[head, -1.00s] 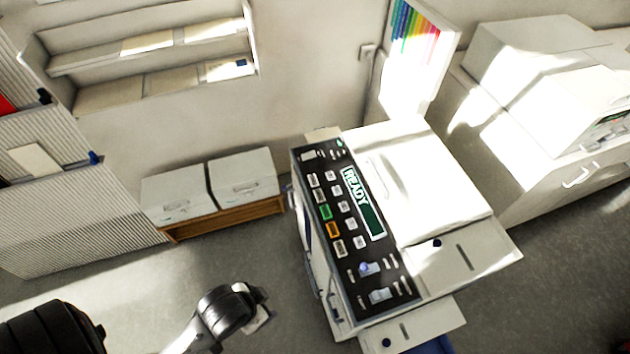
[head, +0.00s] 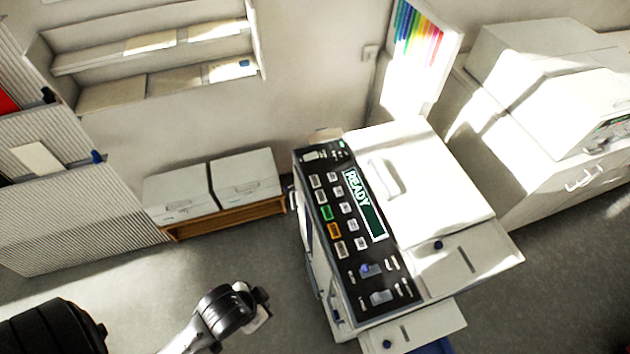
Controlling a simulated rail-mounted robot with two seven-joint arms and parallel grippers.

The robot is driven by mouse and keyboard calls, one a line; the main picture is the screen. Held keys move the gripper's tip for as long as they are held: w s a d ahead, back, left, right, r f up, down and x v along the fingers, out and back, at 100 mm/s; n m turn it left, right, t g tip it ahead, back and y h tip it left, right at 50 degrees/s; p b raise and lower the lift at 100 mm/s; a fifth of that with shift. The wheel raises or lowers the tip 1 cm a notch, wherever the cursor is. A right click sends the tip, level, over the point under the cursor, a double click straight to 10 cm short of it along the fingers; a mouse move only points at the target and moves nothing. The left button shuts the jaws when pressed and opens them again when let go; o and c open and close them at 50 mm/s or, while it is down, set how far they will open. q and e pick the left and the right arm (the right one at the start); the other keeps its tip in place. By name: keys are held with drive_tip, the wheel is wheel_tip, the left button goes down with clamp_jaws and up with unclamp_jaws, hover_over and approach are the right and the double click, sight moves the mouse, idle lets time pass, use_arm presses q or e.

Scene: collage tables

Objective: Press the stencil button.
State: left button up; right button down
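A white copier-like machine (head: 425,195) stands in the middle of the head view. Its dark control panel (head: 352,262) runs along its left side. A display on the panel (head: 366,205) reads "READY". My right gripper is out of view.
Two white boxes (head: 247,173) sit on a low wooden stand left of the machine. Wall shelves (head: 160,67) hold paper at the upper left. A colour chart (head: 420,45) hangs behind. Floor (head: 225,262) is clear between stand and machine.

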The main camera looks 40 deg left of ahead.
use_arm(q)
clamp_jaws()
drive_tip(key=shift+d, duration=0.2)
drive_tip(key=shift+a, duration=0.2)
idle(0.4)
